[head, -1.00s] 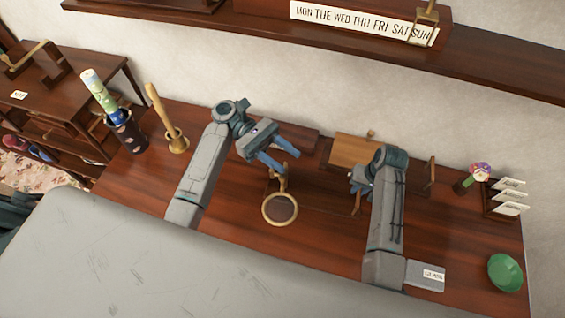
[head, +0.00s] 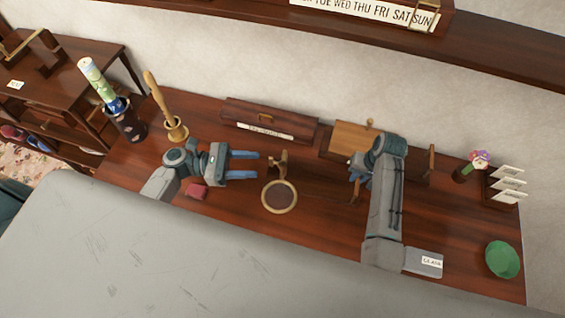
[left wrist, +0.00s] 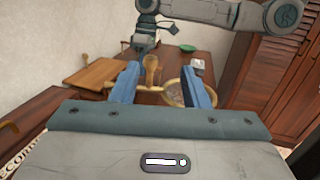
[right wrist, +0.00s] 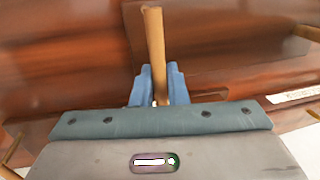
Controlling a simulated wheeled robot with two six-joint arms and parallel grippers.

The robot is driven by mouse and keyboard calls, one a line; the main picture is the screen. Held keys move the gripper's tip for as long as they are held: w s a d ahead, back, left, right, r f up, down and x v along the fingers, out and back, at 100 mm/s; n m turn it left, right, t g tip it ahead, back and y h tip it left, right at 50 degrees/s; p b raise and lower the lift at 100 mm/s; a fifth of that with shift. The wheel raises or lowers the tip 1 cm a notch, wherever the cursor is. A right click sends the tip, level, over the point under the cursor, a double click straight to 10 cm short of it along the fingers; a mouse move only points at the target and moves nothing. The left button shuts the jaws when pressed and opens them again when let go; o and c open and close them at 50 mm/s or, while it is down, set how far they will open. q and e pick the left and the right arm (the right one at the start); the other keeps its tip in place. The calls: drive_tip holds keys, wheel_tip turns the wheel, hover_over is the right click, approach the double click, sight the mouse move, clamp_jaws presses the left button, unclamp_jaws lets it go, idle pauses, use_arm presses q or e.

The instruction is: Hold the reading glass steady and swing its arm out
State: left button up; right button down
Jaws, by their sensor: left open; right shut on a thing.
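The reading glass (head: 280,197) has a round brass-coloured rim and lies low over the table, with its short upright mount (head: 280,163) just behind. My left gripper (head: 257,165) is open and empty to the left of the mount, fingers pointing right towards it. In the left wrist view, the mount (left wrist: 151,70) shows between the fingers and the rim (left wrist: 171,88) partly behind the right finger. My right gripper (head: 357,172) is shut on a slim wooden rod (right wrist: 153,50), upright in the right wrist view. How the rod joins the glass is unclear.
A small red block (head: 197,191) lies beside my left arm. A mortar (head: 176,129) is back left; a green bowl (head: 503,260) and card rack (head: 503,186) are right.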

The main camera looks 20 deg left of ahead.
sight(283, 163)
use_arm(q)
drive_tip(key=w+d, duration=0.1)
drive_tip(key=d, duration=0.2)
drive_tip(key=w+d+f+n+t+y, duration=0.1)
drive_tip(key=d, duration=0.1)
drive_tip(key=w+d+f+t, duration=0.1)
drive_tip(key=d, duration=0.2)
drive_tip(key=shift+w+d, duration=0.3)
clamp_jaws()
